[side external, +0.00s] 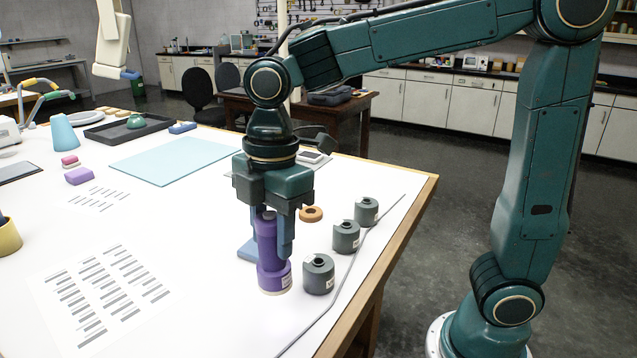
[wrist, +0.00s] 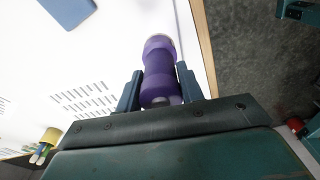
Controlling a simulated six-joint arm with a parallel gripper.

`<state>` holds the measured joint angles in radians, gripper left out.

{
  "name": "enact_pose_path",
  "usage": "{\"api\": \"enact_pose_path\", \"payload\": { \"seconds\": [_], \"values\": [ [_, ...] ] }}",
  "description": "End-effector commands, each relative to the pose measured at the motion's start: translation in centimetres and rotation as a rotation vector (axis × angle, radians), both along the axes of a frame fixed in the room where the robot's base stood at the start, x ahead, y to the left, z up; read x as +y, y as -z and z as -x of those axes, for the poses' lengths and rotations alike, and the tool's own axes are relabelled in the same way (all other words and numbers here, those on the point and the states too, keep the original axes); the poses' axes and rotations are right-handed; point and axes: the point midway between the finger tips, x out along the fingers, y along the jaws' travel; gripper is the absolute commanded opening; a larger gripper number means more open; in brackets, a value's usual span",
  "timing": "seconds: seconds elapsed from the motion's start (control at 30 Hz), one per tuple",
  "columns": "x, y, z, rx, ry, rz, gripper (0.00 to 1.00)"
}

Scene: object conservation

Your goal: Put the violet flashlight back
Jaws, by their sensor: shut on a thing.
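The violet flashlight (side external: 273,276) is upright in the side view, near the right edge of the white table. My gripper (side external: 270,246) points down and is shut on its upper body, one blue finger on each side. In the wrist view the flashlight (wrist: 160,48) lies between both fingers of my gripper (wrist: 160,70), its wider end away from the palm. Its lower end is at or just above the tabletop; I cannot tell if it touches.
A tan ring (side external: 311,214) lies behind. A blue block (side external: 246,251) is just left. Printed sheets (side external: 103,295) and a light-blue mat (side external: 178,160) lie further left.

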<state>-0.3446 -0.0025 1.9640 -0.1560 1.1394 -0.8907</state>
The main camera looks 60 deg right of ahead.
Motion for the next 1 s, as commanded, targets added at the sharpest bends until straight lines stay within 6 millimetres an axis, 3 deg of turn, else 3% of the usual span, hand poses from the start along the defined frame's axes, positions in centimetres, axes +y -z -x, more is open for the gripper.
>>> {"api": "enact_pose_path", "payload": {
  "seconds": [0.2,0.47,0.8,1.0],
  "values": [
    [1.6,0.4,0.5,-0.003,-0.032,0.003,0.1],
    [1.8,0.8,0.6,-0.002,-0.035,0.003,0.1],
    [1.8,4.1,0.6,-0.001,-0.035,0.003,0.1],
    [1.8,4.5,0.6,-0.002,-0.035,0.002,0.1]
  ]
}}
